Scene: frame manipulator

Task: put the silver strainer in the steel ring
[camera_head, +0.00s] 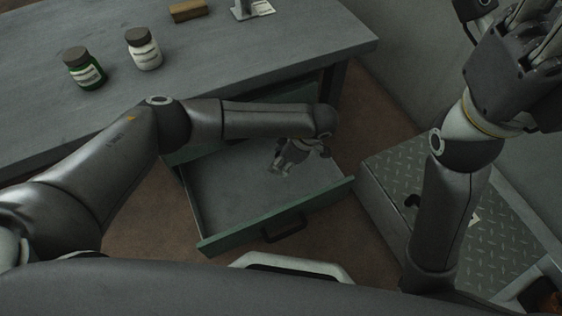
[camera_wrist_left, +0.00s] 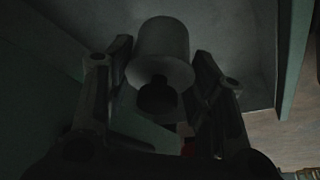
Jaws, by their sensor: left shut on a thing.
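My left gripper (camera_head: 280,167) reaches down into the open drawer and looks small and dim in the head view. In the left wrist view its two fingers flank a pale grey, cup-shaped thing with a wider rim (camera_wrist_left: 163,50), and it is shut on this. The thing may be the silver strainer, but the view is too dark to be sure. My right gripper (camera_head: 530,55) is raised at the upper right; its finger opening is unclear. I cannot make out a steel ring in either view.
The open drawer (camera_head: 230,203) has a green front with a dark handle. On the desk (camera_head: 205,65) stand a green jar (camera_head: 84,69), a white jar (camera_head: 144,49), a brown block (camera_head: 188,11) and a small stand (camera_head: 243,10). A tread-plate box (camera_head: 505,218) is at right.

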